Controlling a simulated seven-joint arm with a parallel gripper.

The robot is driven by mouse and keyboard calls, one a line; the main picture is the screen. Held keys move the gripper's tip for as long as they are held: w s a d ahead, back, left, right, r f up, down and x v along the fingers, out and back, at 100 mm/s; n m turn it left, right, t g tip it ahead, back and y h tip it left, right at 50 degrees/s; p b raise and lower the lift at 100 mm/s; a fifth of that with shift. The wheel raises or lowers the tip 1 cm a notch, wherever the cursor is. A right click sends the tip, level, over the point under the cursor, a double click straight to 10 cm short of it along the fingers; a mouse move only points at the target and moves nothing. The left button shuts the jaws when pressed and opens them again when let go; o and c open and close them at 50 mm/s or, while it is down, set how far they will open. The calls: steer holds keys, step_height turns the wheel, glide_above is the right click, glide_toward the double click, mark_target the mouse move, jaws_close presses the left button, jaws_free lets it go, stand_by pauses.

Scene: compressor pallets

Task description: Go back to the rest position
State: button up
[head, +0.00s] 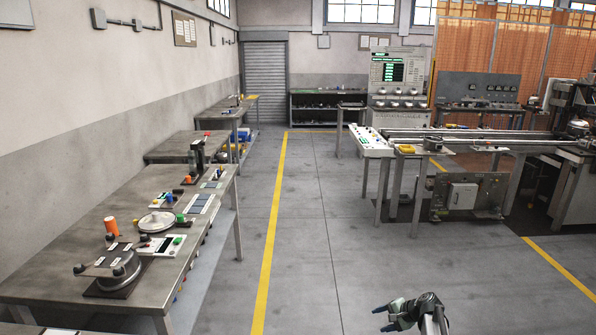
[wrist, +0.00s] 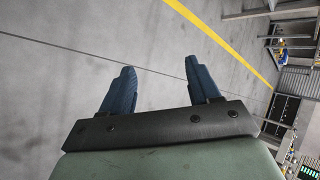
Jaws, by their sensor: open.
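My gripper (head: 384,318) shows at the bottom right of the head view, over the bare floor, apart from every table. In the wrist view its two dark blue fingers (wrist: 157,84) stand apart with only grey floor between them. It is open and holds nothing. The rest of my arm is mostly out of the head view below the bottom edge.
A long workbench (head: 58,268) with a compressor part (head: 112,265) and other items runs along the left. A conveyor line (head: 480,137) and a control panel (head: 400,70) stand at the right. The grey floor (head: 310,230) between is clear, with a yellow line (head: 270,235).

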steer(key=s+d+f+m+t+h, duration=0.1)
steer(key=s+d+f+m, duration=0.2)
steer(key=s+d, duration=0.55)
steer(key=s+d+f+m+t+h, duration=0.1)
steer(key=s+d+f+m+t, duration=0.15)
steer(key=s+d, duration=0.6)
steer(key=s+a+f+n+g, duration=0.4)
steer(key=s+a+f, duration=0.3)
steer(key=a, duration=0.4)
steer(key=s+a+f+n+g, duration=0.3)
steer(key=s+a+f+g, duration=0.3)
steer(key=a, duration=0.5)
steer(key=s+a+f+n+g+h, duration=0.1)
steer(key=s+a+n, duration=0.1)
steer(key=s, duration=0.5)
steer(key=s+a+f+n+g+h, duration=0.2)
steer(key=s+a+n, duration=0.1)
steer(key=s, duration=0.5)
steer(key=s+a+f+n+g+h, duration=0.1)
steer(key=s+a+n+g, duration=0.1)
steer(key=s, duration=0.6)
steer(key=shift+s+a+f+n+h, duration=0.2)
steer(key=shift+a+f+n+h, duration=0.25)
steer(key=shift+n, duration=0.7)
steer(key=shift+r+g, duration=0.1)
steer(key=shift+g, duration=0.15)
